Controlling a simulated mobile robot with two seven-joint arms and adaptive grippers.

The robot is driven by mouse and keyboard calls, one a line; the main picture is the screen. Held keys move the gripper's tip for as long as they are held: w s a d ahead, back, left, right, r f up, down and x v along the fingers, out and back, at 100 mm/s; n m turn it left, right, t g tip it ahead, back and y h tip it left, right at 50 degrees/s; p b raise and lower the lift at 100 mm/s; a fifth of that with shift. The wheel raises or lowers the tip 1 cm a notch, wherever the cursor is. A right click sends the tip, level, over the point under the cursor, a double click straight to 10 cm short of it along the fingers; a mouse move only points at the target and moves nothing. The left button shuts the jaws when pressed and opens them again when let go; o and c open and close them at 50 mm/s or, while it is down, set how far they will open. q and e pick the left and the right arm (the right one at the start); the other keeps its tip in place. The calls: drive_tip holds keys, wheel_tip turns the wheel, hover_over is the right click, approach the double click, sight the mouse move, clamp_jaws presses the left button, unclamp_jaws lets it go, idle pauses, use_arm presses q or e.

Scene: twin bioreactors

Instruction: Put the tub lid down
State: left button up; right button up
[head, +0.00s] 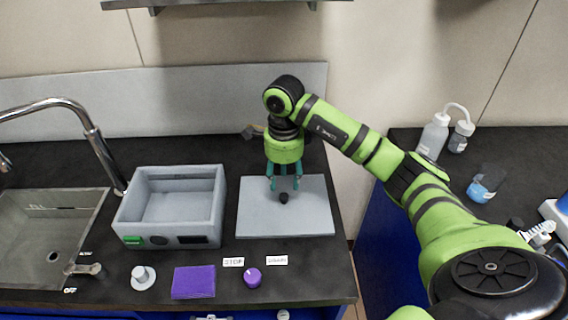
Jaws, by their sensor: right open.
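The tub lid (310,218) is a flat grey panel with a small dark knob (283,198) near its middle. It lies flat on the dark counter, to the right of the open grey tub (128,215). My right gripper (284,186) points down over the lid. Its teal fingers are open, with their tips just above or beside the knob; I cannot tell whether they touch it. My left gripper is not in view.
A sink with a tall faucet (92,140) is at the left. In front stand a grey knobbed disc (143,277), a purple pad (194,282) and a purple knob (252,278) beside small labels. Bottles (433,137) stand on the right counter, across a gap.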

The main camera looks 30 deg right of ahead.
sight(284, 196)
wheel_tip(284, 196, up, 6)
drive_tip(key=shift+r, duration=0.25)
idle(0.5)
